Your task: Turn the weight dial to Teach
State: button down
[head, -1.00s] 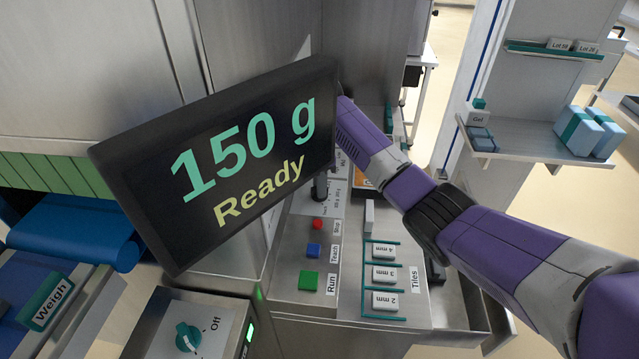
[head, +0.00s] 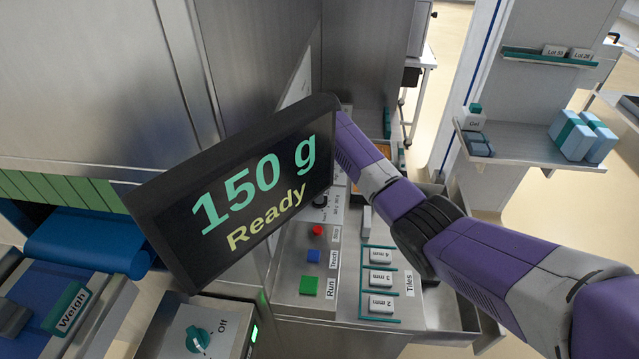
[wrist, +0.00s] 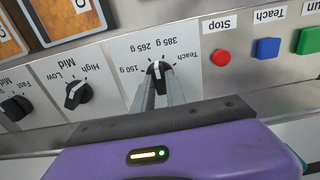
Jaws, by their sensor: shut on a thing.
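The weight dial (wrist: 157,76) is a black knob with a white mark, on a plate seen upside down in the wrist view. Its printed labels are 150 g, 265 g, 385 g and Teach (wrist: 186,57). The white mark points up in the picture, roughly towards the 265 g and 385 g labels and not at Teach. My gripper (wrist: 160,84) is shut on the dial, one finger on each side. In the head view the display screen (head: 256,196) hides my gripper and reads 150 g, Ready.
Red Stop (wrist: 221,57), blue Teach (wrist: 267,48) and green Run (wrist: 309,40) buttons sit beside the dial. Another black knob (wrist: 77,94), labelled Low, Mid and High, is on the other side. The Tiles rack (head: 379,283) stands near the buttons.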

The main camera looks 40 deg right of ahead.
jog(key=m+p, duration=0.2)
jog(key=m, duration=0.1)
jog(key=m+p, duration=0.2)
jog(key=m, duration=0.1)
jog(key=shift+r+m+p, duration=0.2)
jog(key=shift+m+p, duration=0.1)
jog(key=shift+p, duration=0.1)
jog(key=m+p, duration=0.1)
jog(key=m, duration=0.2)
jog(key=shift+f+m+p, duration=0.1)
jog(key=shift+m+p, duration=0.65)
jog(key=shift+m, duration=1.15)
jog(key=shift+m, duration=0.3)
jog(key=c, duration=1.4)
grip_release()
jog(key=shift+o, duration=0.2)
jog(key=shift+f, duration=0.1)
jog(key=shift+r, duration=3.95)
